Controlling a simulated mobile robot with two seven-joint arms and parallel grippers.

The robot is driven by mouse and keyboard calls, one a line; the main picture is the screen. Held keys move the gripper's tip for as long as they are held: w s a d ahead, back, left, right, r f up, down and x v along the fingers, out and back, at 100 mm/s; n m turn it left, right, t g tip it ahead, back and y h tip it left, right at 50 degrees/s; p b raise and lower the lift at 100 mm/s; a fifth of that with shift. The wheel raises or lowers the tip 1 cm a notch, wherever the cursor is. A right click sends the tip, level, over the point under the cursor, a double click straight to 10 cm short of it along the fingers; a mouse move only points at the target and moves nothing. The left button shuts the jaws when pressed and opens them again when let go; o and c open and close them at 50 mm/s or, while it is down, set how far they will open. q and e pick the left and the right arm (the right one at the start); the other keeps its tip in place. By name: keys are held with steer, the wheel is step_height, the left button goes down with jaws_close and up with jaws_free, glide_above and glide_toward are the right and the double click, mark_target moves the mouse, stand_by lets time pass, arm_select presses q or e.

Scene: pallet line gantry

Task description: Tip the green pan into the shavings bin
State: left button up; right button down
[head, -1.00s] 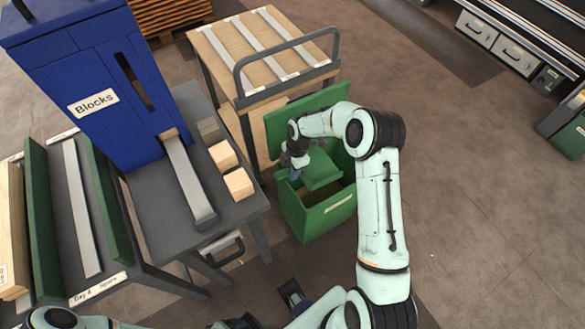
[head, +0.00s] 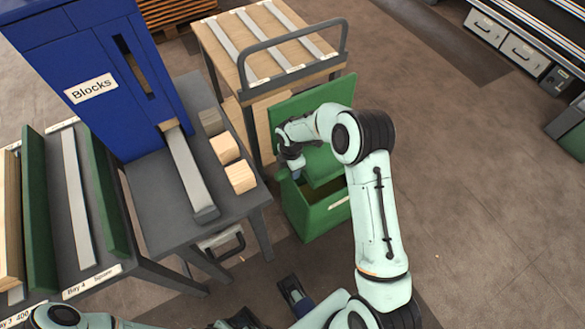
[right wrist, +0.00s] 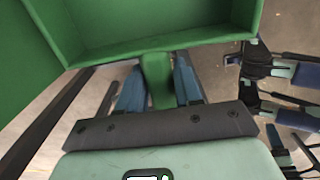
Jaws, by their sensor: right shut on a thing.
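The green pan (head: 325,168) is over the opening of the green shavings bin (head: 318,218) in the head view and looks tilted. My right gripper (head: 294,168) is shut on its handle. In the right wrist view the handle (right wrist: 158,82) sits between the two blue fingers, with the pan's green wall (right wrist: 160,52) beyond. Only part of the pan's inside shows there, and no contents are visible. The bin's far side is partly hidden by the pan and my arm. My left gripper (head: 272,308) is low at the bottom edge, apart from the bin, with its fingers apart.
A wooden-topped cart (head: 262,45) with a grey rail stands behind the bin. A grey table (head: 160,190) with the blue Blocks tower (head: 100,85), a chute and wooden blocks (head: 240,177) is to the left. Open floor (head: 480,200) lies to the right.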

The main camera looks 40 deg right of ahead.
steer(key=shift+r+p, duration=0.55)
steer(key=shift+r, duration=0.5)
steer(key=shift+r+p, duration=1.25)
steer(key=shift+r, duration=0.5)
steer(key=shift+r, duration=0.1)
